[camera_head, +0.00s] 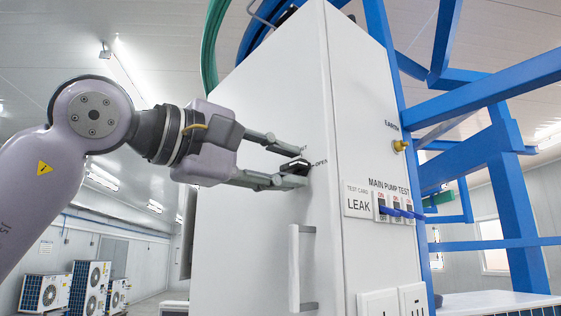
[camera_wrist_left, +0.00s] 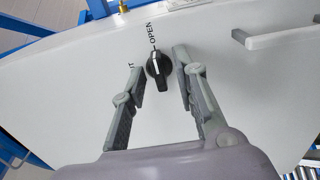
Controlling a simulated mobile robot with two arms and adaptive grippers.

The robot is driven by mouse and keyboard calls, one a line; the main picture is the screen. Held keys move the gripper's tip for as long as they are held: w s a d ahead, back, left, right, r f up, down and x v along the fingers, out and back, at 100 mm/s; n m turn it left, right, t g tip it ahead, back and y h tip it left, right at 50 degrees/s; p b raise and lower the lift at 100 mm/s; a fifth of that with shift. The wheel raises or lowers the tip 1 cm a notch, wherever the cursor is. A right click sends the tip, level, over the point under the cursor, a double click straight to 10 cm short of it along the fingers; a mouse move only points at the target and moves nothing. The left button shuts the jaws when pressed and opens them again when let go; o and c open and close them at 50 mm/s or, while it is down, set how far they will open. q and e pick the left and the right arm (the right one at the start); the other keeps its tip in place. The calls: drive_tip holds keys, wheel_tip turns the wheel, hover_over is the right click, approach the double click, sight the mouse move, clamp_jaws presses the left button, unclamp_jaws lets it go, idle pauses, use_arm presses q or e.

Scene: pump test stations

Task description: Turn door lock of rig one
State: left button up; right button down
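The door lock is a black rotary knob (camera_head: 297,167) on the white cabinet door (camera_head: 262,110). In the left wrist view the knob (camera_wrist_left: 158,70) has a pale mark at its top end, towards the word OPEN. Another label ending in "UT" is partly hidden by a finger. My left gripper (camera_head: 303,164) is open at the door, one finger above the knob and one below. In the left wrist view the gripper's (camera_wrist_left: 158,61) fingers stand on either side of the knob, with gaps showing. Contact with the door cannot be told. My right gripper is not in view.
A door handle (camera_head: 294,268) sticks out below the knob. The cabinet's side panel has blue-levered switches (camera_head: 401,211) and a brass fitting (camera_head: 400,146). A blue frame (camera_head: 510,150) stands at the right. Fan units (camera_head: 90,285) stand far off at the left.

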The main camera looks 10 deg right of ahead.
use_arm(q)
clamp_jaws()
drive_tip(key=shift+n, duration=0.3)
idle(0.3)
drive_tip(key=n+b, duration=0.1)
drive_tip(key=n, duration=0.1)
drive_tip(key=shift+f+n, duration=0.1)
drive_tip(key=shift+n, duration=0.3)
drive_tip(key=n+b, duration=0.1)
drive_tip(key=n, duration=0.3)
drive_tip(key=shift+n+b, duration=0.3)
drive_tip(key=n+b, duration=0.1)
drive_tip(key=n, duration=0.4)
drive_tip(key=shift+b, duration=0.4)
drive_tip(key=shift+n+b, duration=0.65)
drive_tip(key=shift+n, duration=1.75)
